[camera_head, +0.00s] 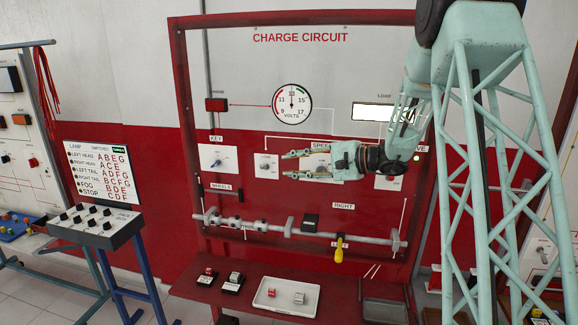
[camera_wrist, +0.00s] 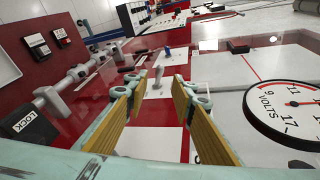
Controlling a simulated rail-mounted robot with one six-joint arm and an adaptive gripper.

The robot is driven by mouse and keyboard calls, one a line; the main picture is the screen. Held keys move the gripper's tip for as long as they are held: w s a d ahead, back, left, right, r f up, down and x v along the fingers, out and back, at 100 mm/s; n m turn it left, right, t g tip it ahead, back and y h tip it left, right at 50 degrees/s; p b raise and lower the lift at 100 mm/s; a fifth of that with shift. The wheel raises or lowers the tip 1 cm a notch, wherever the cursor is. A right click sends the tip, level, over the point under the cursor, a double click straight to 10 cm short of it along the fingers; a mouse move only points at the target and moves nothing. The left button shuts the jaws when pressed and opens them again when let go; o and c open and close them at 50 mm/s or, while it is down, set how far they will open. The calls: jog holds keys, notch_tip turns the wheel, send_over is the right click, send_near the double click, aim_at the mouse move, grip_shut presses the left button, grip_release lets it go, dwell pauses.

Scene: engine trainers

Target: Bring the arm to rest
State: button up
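My gripper (camera_head: 296,164) is held out in front of the red charge circuit board (camera_head: 360,18), pointing left in the head view. Its two fingers are apart with nothing between them. In the wrist view my gripper (camera_wrist: 155,95) shows both yellow-lined fingers spread, with the board's panels and shaft behind them. My arm reaches in from the upper right of the head view. Whether the fingertips touch the board cannot be told.
The volts gauge (camera_head: 292,104) is above my gripper, and a grey shaft (camera_head: 270,228) runs below it. A tray (camera_head: 287,297) with small parts sits on the red shelf (camera_head: 345,290). A switch box (camera_head: 95,222) stands at left. The space left of my gripper looks open.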

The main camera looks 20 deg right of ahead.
jog(key=s+a+r+n+g+h, duration=0.1)
jog(key=s+a+r+n+g, duration=0.1)
jog(key=s+a, duration=0.6)
jog(key=s+a+r+n+g+h+b, duration=0.1)
jog(key=s+a+r+n+g, duration=0.2)
jog(key=s, duration=0.9)
jog(key=s+a+r+n+g+h, duration=0.1)
jog(key=s+a+n+g, duration=0.1)
jog(key=s+a, duration=0.7)
jog(key=s+d+n+g+h+b, duration=0.1)
jog(key=s+d+h, duration=0.1)
jog(key=s, duration=0.8)
jog(key=s+d+n+h, duration=0.1)
jog(key=s+n+h, duration=0.1)
jog(key=s, duration=0.7)
jog(key=s+d+f+n+h, duration=0.1)
jog(key=s+d+h, duration=0.1)
jog(key=s+d, duration=0.2)
jog(key=s+d+f+n+t+h, duration=0.1)
jog(key=s+d, duration=0.3)
jog(key=s, duration=0.6)
jog(key=shift+s+d+f+t+h+b, duration=0.15)
jog(key=shift+d+f+t+h+b, duration=0.15)
jog(key=shift+f+h+b, duration=0.25)
jog(key=shift+r, duration=0.1)
jog(key=shift+r+p, duration=0.25)
jog(key=shift+p, duration=0.05)
